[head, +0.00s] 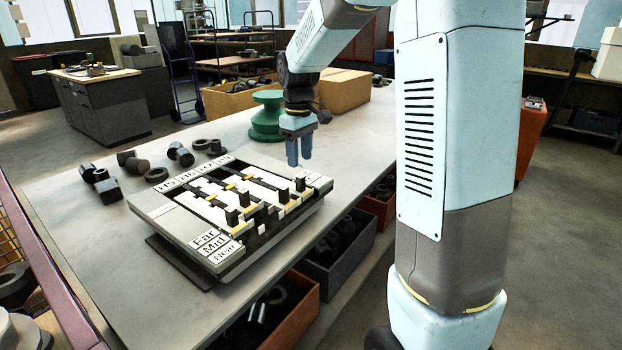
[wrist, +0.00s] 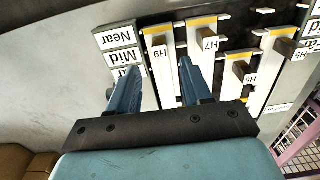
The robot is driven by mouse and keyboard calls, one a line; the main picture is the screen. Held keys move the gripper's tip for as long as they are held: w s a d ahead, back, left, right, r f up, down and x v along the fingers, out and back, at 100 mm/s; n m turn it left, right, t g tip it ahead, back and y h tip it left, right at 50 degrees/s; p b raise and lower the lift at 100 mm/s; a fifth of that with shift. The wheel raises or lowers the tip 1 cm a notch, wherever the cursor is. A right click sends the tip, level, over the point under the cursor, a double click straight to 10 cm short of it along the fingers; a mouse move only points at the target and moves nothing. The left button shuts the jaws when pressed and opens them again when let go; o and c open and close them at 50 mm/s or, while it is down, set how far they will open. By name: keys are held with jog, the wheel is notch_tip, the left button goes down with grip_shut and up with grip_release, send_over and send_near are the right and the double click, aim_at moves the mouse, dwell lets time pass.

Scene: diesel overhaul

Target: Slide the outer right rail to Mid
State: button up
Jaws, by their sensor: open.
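The slide board (head: 165,222) lies tilted on the bench, with several white rails and dark upright handles. The outer right rail, labelled H9, has its handle (head: 300,184) at the board's right end; in the wrist view the H9 rail (wrist: 160,72) is at the left of the row. Its handle appears near the Near and Mid plates (wrist: 122,48); which one it lines up with I cannot tell. My gripper (head: 299,162) is open and empty above the board's right end. In the wrist view its fingers (wrist: 147,76) straddle the H9 rail in the picture, apparently without touching it.
The H7 rail (wrist: 208,70) lies close beside H9. A green spool (head: 267,115) and a cardboard box (head: 345,90) stand behind my gripper. Dark nuts and bolts (head: 180,154) lie left of the board. Bins (head: 335,245) sit below the bench's edge. The bench's front left is clear.

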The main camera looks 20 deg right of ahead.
aim_at(301, 175)
notch_tip(301, 175, down, 8)
dwell(0.4)
grip_shut()
dwell(0.4)
